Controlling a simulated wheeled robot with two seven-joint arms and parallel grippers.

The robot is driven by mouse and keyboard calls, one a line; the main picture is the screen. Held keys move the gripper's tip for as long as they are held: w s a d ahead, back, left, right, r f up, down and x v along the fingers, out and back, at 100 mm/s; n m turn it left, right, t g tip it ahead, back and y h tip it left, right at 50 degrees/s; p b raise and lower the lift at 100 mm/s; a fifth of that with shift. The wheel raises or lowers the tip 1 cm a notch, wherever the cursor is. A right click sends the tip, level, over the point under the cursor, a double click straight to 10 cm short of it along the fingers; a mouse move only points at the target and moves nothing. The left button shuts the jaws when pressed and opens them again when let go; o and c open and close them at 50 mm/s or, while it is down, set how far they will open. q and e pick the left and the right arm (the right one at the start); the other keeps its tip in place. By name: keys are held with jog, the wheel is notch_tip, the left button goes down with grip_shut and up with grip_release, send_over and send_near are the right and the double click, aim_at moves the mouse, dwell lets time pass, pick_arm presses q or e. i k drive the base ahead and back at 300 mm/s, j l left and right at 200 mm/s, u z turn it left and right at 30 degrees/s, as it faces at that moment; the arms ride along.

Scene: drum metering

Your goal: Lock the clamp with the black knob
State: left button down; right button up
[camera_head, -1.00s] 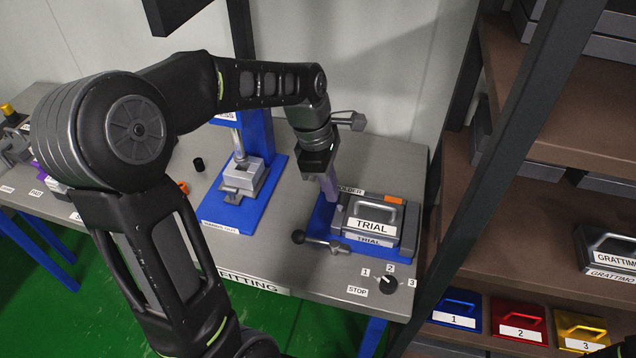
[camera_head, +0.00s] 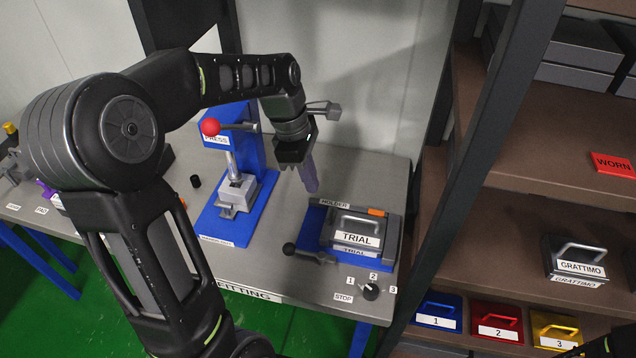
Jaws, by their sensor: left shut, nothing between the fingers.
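The clamp's black knob (camera_head: 289,249) is at the left end of a short lever (camera_head: 314,257) at the front left of the blue holder (camera_head: 313,231). The lever runs right toward the grey block labelled TRIAL (camera_head: 357,238), which sits in the holder. My left gripper (camera_head: 311,187) points down, above and behind the holder's left side. Its purple fingers are shut and empty, apart from the knob and lever. Whether the lever presses on the block is too small to tell.
A blue press (camera_head: 235,180) with a red ball handle (camera_head: 210,127) stands left of the holder. A rotary dial (camera_head: 371,291) is in front of it. A dark shelf post (camera_head: 455,190) and brown shelves rise at right. The table between press and holder is mostly clear.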

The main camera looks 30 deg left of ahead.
aim_at(289, 248)
jog(key=k, duration=1)
